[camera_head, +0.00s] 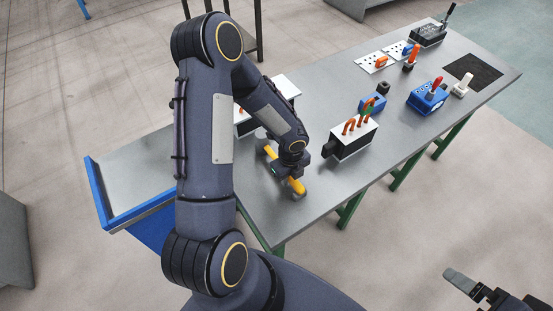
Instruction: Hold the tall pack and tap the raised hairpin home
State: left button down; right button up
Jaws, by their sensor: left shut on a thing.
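A pack with a white top and dark sides (352,143) stands near the front edge of the table. Several copper-orange hairpin loops (349,126) and a green part rise from its top; which one is raised is too small to tell. My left gripper (284,171) is left of this pack, low over the table, shut on a yellow tool (297,186). The tool's yellow ends show on both sides of the jaws, and its middle is hidden. My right gripper (470,288) is at the bottom right, off the table and apart from everything; its jaw opening is unclear.
A second white-topped block (284,86) is partly hidden behind my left arm. Farther right are a blue box (428,97), a small blue block (373,103), white plates (377,62), a black box (428,36) and a dark mat (473,73). A blue-edged tray (130,206) adjoins the left end.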

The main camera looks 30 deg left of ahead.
pick_arm(q)
jog(key=shift+r+p, duration=2.95)
jog(key=shift+r, duration=0.6)
jog(key=s+d+r, duration=0.8)
jog(key=s+r, duration=0.4)
jog(key=shift+s, duration=0.4)
jog(key=shift+w+f, duration=0.1)
